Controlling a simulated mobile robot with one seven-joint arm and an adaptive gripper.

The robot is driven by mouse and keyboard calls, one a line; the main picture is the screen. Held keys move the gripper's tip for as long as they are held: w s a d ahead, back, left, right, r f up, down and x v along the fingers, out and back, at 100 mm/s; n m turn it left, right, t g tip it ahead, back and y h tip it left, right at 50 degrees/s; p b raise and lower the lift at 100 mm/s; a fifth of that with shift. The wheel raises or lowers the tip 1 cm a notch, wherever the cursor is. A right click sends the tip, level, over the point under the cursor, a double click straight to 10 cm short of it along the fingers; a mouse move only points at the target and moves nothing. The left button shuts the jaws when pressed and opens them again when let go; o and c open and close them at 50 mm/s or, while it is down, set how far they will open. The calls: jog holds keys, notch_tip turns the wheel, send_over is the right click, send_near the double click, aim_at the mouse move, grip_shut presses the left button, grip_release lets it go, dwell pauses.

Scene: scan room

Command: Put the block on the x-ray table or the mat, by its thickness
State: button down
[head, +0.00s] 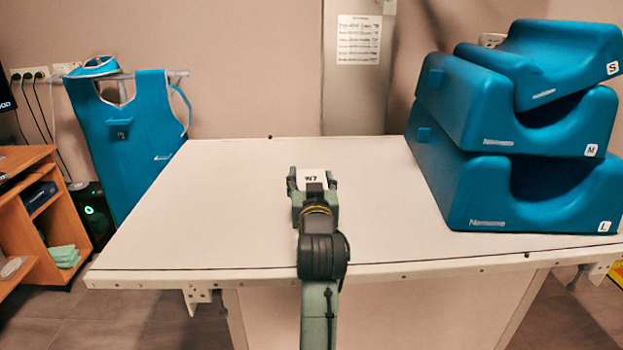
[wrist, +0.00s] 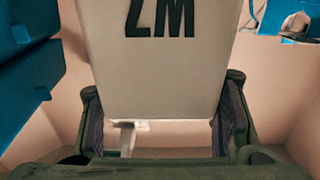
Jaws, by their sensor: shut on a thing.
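My gripper (head: 312,181) is shut on a small white block (head: 311,175) with dark lettering. In the wrist view the block (wrist: 155,70) sits between the two fingers, and its broad lettered face fills the upper middle. The block's thickness cannot be judged from these views. The white table (head: 240,210) spreads behind and around my gripper in the head view, with the block in front of its middle. I cannot tell how high the block is above the tabletop. No mat is clearly visible.
Stacked blue foam supports (head: 490,190), marked S, M and L, stand on the table's right side. The table's left and middle are clear. A paper notice (head: 359,40) is at the back.

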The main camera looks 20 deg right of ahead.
jog(key=c, duration=0.6)
grip_release()
jog(key=shift+s, duration=0.1)
